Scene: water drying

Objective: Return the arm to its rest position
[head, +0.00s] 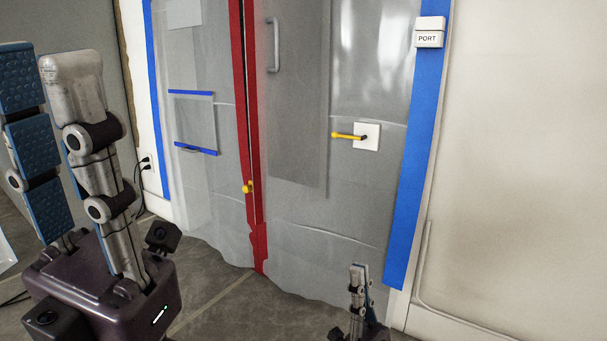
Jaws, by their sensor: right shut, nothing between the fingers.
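My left gripper (44,66) is large and close at the left edge, fingers pointing up. The blue pads of one finger show fully beside the grey back of the other, and the fingers stand apart with nothing between them. My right gripper (358,270) is small and low, right of centre at the bottom edge, its fingers upright and together. It is empty and stands in front of the lower part of the plastic sheeting. Most of both arms is out of view.
Clear plastic sheeting (300,220) covers a grey door, edged with blue tape (411,170) and a red strip (254,150). A yellow lever handle (347,136) sits on a white plate. A box labelled PORT (429,32) is on the wall. Grey floor (215,290) lies between the grippers.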

